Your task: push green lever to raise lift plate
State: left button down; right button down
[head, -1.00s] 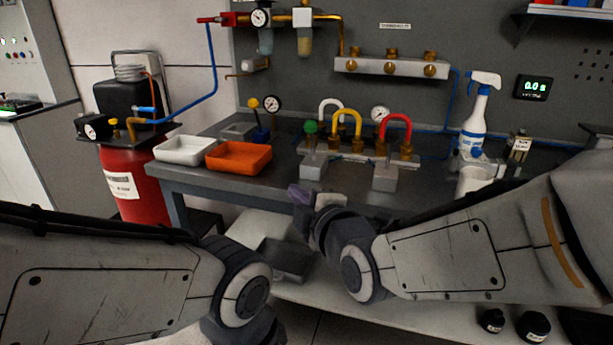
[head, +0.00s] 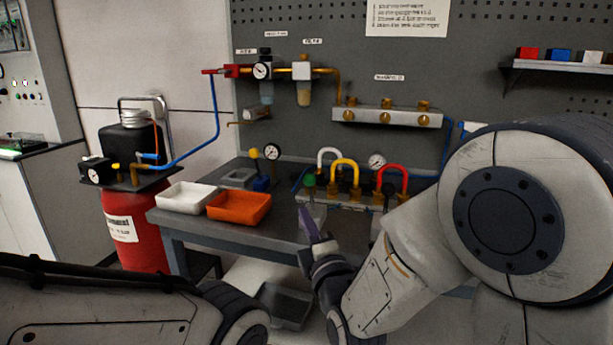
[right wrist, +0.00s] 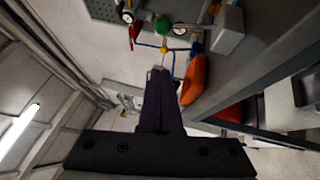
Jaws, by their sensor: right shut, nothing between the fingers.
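The green lever knob (head: 309,181) stands on the bench above a grey block (head: 314,214); the green ball also shows at the top of the right wrist view (right wrist: 162,25). My right gripper (head: 308,218) is shut and empty, its purple fingers pointing up in front of the bench, just below the green knob in the picture and apart from it. Its shut fingers (right wrist: 159,80) also show in the right wrist view. My left arm shows at the lower left, but its gripper is out of view. I cannot make out which part is the lift plate.
A white tray (head: 185,198) and an orange tray (head: 238,207) stand on the bench left of the lever. White, yellow (head: 346,173) and red (head: 393,180) hoops and a gauge (head: 376,161) stand right of it. A yellow-knobbed lever (head: 254,153) stands further back.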

aim_at(311, 194)
pick_arm(q)
jog(key=shift+r+p, duration=1.8)
jog(key=shift+r, duration=0.55)
pick_arm(e)
jog(key=w+r, duration=0.1)
jog(key=w, duration=0.8)
jog(key=shift+d+r, duration=0.15)
jog(key=shift+r, duration=0.15)
